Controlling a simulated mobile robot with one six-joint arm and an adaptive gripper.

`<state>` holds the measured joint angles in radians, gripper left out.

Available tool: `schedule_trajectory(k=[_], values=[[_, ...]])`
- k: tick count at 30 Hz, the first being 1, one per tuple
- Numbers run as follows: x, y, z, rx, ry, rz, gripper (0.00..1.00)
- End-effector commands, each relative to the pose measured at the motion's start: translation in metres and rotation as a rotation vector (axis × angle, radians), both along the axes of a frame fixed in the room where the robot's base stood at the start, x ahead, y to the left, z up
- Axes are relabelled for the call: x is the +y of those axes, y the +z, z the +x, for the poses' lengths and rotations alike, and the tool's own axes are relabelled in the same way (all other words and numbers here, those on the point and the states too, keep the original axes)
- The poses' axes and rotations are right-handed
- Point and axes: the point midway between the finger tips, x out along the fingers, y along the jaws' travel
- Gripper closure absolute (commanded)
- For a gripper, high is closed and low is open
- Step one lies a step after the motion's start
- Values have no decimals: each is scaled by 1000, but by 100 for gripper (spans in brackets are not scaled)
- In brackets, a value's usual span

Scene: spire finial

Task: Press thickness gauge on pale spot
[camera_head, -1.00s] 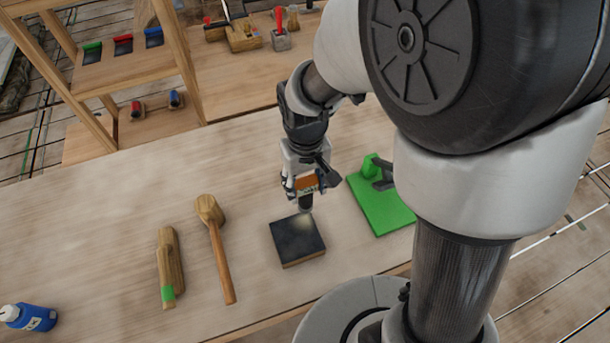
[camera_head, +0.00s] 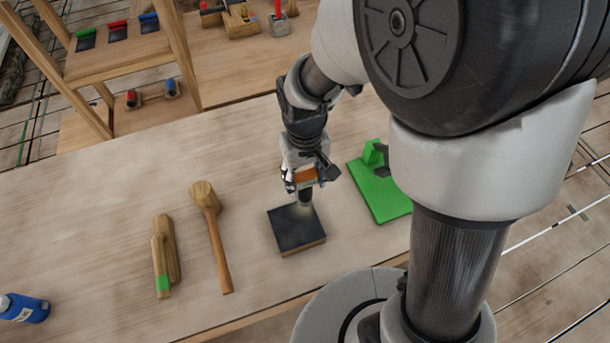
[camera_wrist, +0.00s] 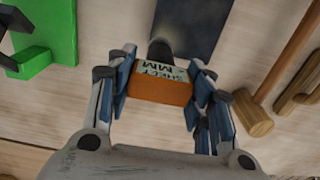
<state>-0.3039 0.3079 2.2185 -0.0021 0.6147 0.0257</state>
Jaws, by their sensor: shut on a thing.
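My gripper (camera_head: 304,180) is shut on the thickness gauge (camera_head: 306,173), an orange body with a dark probe pointing down. In the wrist view the gauge (camera_wrist: 160,90) sits between the blue-padded fingers, its pale label reading "SHEET MM". A dark square slab (camera_head: 290,232) with a wooden edge lies on the bench below it, and the slab also shows in the wrist view (camera_wrist: 205,25). The probe tip is at the slab's far edge, over or touching it; I cannot tell which. The pale spot (camera_head: 305,211) shows faintly by the tip, partly hidden by the probe.
A green board with a handle (camera_head: 382,193) lies right of the slab. A wooden mallet (camera_head: 216,240) and a wooden tool with a green end (camera_head: 165,255) lie left. A blue bottle (camera_head: 27,309) is at far left. A wooden shelf (camera_head: 130,58) stands behind.

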Motion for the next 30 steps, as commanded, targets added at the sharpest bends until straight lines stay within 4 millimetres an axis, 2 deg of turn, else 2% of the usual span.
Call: schedule_trajectory(k=[30], values=[[0,-30,0,-1,0,0,81]])
